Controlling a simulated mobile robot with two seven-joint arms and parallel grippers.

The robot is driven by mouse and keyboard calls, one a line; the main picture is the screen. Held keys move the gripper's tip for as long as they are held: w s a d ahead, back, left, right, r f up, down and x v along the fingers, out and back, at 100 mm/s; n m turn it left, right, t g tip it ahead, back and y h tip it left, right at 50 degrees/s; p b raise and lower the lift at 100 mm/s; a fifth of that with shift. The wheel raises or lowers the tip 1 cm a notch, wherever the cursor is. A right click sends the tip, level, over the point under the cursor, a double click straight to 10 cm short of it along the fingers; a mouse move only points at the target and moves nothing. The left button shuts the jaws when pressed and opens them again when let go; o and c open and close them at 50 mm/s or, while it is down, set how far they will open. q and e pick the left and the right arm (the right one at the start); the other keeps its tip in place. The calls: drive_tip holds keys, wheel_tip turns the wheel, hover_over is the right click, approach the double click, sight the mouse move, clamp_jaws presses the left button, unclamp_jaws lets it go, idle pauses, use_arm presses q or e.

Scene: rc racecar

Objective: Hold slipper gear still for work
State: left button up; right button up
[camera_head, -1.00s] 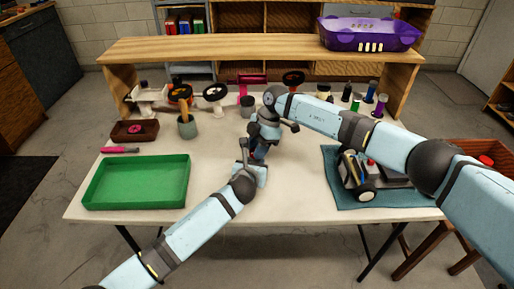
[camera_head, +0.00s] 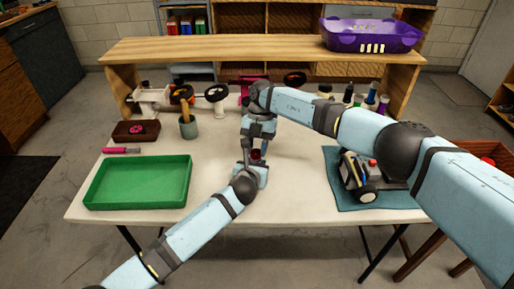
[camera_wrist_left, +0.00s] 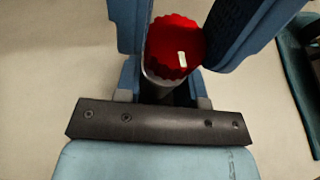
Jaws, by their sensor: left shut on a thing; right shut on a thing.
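A red toothed round piece with a white mark, apparently the slipper gear (camera_wrist_left: 174,45), sits on a grey cylindrical body in the left wrist view. It shows small and dark red in the head view (camera_head: 256,154). My left gripper (camera_head: 256,168) is shut on its grey lower body, low over the middle of the table. My right gripper (camera_head: 257,146) comes down from above. Its two blue fingers stand on both sides of the red top in the left wrist view and close on it. The exact finger contacts are partly hidden.
A green tray (camera_head: 92,204) lies at the left of the white table (camera_head: 290,215). An RC car (camera_head: 362,175) stands on a teal mat (camera_head: 400,201) at the right. A pink-handled tool (camera_head: 120,150), a brown box (camera_head: 117,134) and a cup (camera_head: 188,130) are at the back left.

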drive_tip(key=shift+n, duration=0.3)
idle(0.4)
drive_tip(key=o, duration=0.7)
drive_tip(key=v, duration=1.2)
drive_tip(key=shift+a, duration=0.1)
use_arm(q)
drive_tip(key=o, duration=1)
drive_tip(key=shift+o, duration=0.2)
drive_tip(key=shift+s, duration=0.15)
